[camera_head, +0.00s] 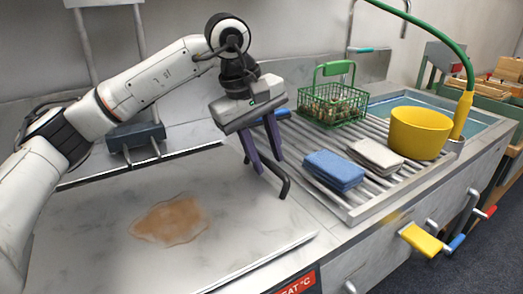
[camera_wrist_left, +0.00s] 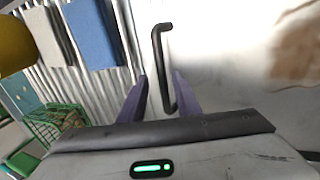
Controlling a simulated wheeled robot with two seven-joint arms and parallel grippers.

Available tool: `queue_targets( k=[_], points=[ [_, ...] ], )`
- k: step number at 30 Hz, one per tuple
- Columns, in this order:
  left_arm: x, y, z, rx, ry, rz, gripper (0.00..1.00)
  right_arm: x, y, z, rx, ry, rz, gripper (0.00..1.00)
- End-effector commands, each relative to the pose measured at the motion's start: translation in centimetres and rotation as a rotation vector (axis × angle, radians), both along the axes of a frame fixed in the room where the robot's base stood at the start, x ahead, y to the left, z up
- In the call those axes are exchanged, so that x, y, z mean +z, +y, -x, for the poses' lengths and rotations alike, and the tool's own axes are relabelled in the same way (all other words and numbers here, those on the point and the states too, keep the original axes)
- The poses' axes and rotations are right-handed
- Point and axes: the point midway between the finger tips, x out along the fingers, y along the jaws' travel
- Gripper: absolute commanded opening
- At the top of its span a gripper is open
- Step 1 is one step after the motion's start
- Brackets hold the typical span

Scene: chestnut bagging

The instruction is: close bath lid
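The bath lid (camera_head: 100,240) appears to be the pale marble-patterned panel in the left of the head view, with a brown stain on it. A dark line runs along its back edge; I cannot tell whether it is fully shut. A black bent bar handle (camera_head: 283,180) stands at its right side and also shows in the left wrist view (camera_wrist_left: 157,55). My left gripper (camera_head: 267,165) points down over the handle, its purple fingers apart. In the wrist view the handle's lower part lies between the fingers (camera_wrist_left: 160,78), with gaps visible. My right gripper is not in view.
Right of the lid is a ribbed drainer (camera_head: 352,203) with a blue sponge (camera_head: 333,170), a pale sponge (camera_head: 376,156), a green wire basket (camera_head: 333,106) and a yellow bowl (camera_head: 420,133). A green hose (camera_head: 440,32) arches over the right side. A grey box (camera_head: 136,135) stands behind the lid.

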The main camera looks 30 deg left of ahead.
Motion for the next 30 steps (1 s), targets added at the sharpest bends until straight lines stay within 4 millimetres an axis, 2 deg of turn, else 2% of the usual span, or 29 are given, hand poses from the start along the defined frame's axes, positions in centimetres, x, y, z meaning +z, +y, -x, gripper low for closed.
queue_targets(
  k=[10,24,30],
  points=[
    [0.9,0.3,0.2,0.003,-0.003,0.0,0.29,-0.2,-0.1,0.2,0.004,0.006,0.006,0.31],
    [8.8,1.3,2.3,0.003,-0.005,0.001,0.29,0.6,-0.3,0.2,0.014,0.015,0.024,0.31],
    [10.1,1.5,2.8,0.001,-0.003,0.001,0.29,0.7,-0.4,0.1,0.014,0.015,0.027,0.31]
  ],
)
